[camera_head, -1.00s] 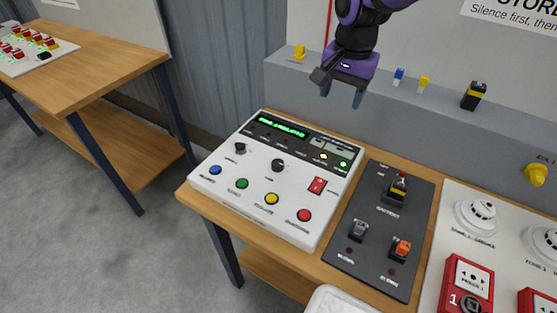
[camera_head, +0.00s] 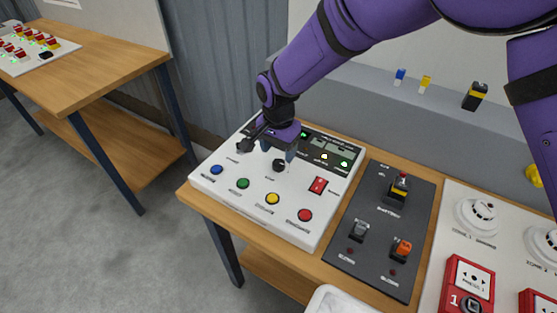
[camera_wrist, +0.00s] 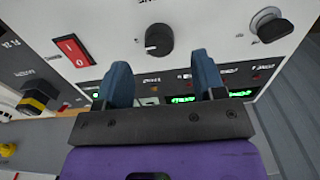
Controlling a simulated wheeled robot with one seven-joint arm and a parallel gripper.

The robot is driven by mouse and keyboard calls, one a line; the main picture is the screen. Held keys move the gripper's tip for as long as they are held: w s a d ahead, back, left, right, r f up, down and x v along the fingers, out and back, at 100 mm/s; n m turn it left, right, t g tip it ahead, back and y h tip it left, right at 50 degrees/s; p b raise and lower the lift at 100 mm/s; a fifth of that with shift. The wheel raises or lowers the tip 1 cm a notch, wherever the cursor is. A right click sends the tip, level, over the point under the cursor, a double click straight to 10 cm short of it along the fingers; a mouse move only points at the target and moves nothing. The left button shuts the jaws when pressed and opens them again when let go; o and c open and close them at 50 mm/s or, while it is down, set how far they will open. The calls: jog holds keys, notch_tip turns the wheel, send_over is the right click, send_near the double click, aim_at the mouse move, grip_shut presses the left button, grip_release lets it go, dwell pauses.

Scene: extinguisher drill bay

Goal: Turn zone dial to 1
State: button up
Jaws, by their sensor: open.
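The zone dial is a dark round knob (camera_head: 278,165) on the white control panel (camera_head: 225,199). In the wrist view the dial (camera_wrist: 159,38) sits just beyond and between my two fingertips, with a pale mark on its near left edge. My gripper (camera_head: 277,153) is open and empty above the panel, close to the dial. In the wrist view its fingers (camera_wrist: 162,65) are spread apart, apparently not touching the dial. The label by the dial is cut off, and the dial's setting cannot be read. My gripper hides much of the panel's green display.
A second, smaller knob (camera_head: 243,146) is left of the dial. A red rocker switch (camera_head: 318,186) is to its right, with a row of coloured buttons (camera_head: 272,198) in front. A dark switch board (camera_head: 372,262) lies right of the panel.

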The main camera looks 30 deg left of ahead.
aim_at(278, 163)
jog(key=shift+f, duration=2.25)
jog(key=c, duration=0.9)
